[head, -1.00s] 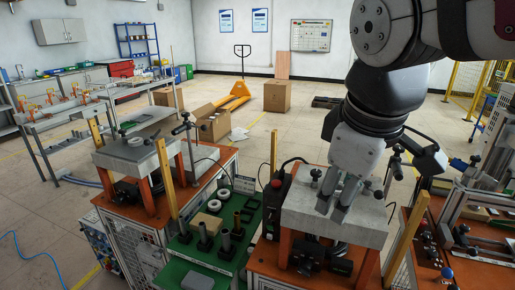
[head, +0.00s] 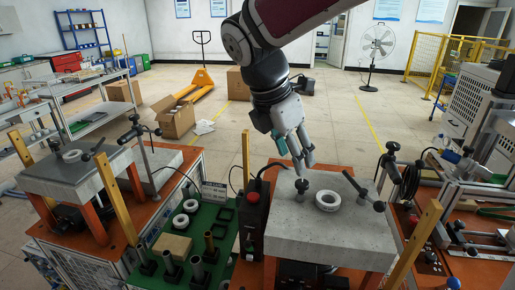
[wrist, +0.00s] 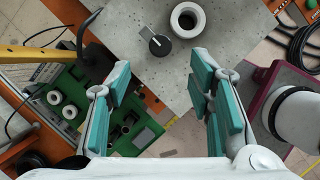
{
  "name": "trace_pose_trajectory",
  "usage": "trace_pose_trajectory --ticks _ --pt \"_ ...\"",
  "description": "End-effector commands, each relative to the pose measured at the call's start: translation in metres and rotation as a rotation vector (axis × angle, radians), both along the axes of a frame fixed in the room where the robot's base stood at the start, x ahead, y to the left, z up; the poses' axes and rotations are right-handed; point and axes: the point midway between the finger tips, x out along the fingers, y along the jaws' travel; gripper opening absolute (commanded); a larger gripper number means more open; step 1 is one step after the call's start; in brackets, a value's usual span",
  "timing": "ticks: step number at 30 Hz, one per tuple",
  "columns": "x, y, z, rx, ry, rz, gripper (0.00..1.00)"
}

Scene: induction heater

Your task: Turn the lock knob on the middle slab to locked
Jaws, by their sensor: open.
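The middle slab (head: 330,238) is a grey speckled block on orange legs. The lock knob (head: 302,187), small and black, stands upright near its back left corner. In the wrist view the knob (wrist: 159,44) shows a pale bar across its top; I cannot read any lock marking. A white ring (head: 328,201) lies on the slab beside the knob, also in the wrist view (wrist: 186,20). My gripper (head: 304,165) is open and empty, with teal pads, just above and behind the knob. In the wrist view the knob lies ahead of the finger gap (wrist: 160,95), apart from both fingers.
A black lever handle (head: 364,191) stands at the slab's right. A black box with a red button (head: 252,215) stands close on its left. Yellow posts (head: 420,225) flank the slab. A green tray (head: 205,218) with rings and pegs lies to the left.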

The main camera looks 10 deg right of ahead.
Motion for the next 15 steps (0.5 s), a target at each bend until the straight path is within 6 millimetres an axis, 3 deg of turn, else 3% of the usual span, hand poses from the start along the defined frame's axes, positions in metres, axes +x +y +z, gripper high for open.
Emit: trace_pose_trajectory --ticks 9,15 --pt "0.007 -0.021 -0.055 0.000 0.003 -0.002 0.48" --pt "0.011 -0.028 -0.074 0.000 0.000 -0.001 0.48"
